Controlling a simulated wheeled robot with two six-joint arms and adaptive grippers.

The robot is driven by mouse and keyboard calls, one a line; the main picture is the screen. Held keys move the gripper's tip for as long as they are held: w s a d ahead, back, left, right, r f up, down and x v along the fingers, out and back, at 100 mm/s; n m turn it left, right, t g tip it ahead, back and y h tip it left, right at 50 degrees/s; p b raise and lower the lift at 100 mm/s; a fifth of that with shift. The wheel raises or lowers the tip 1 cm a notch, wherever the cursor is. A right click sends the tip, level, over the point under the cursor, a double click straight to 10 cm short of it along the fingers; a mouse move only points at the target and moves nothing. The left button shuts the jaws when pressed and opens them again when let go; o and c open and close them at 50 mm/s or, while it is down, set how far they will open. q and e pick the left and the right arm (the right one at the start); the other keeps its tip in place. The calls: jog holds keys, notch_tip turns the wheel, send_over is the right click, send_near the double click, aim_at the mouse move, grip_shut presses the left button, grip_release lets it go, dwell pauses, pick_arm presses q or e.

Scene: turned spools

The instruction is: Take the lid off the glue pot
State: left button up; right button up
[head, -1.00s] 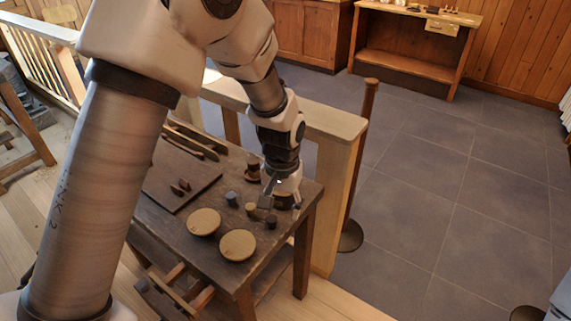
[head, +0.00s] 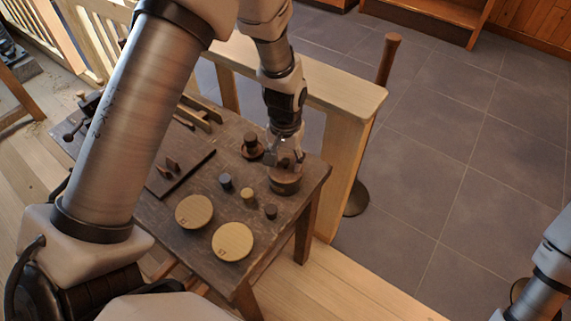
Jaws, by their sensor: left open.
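A round, dark brown pot (head: 286,185), which looks like the glue pot, stands near the right end of the dark wooden table (head: 186,254). A darker top with a small knob shows on it, partly hidden by the fingers. My left gripper (head: 285,158) is open, pointing down just over the pot, its fingers on either side of the knob. I cannot tell whether they touch it. Of my right arm, only a link shows at the lower right edge; its gripper is out of view.
Two pale wooden discs (head: 233,242) lie at the table's front. Small spools, one dark grey (head: 225,181) and one yellowish (head: 247,195), stand left of the pot. A brown turned piece (head: 250,146) stands behind. A wooden partition (head: 345,150) borders the table's right.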

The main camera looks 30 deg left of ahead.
pick_arm(q)
jog(key=shift+s+d+r, duration=0.1)
jog(key=shift+s, duration=0.05)
grip_shut()
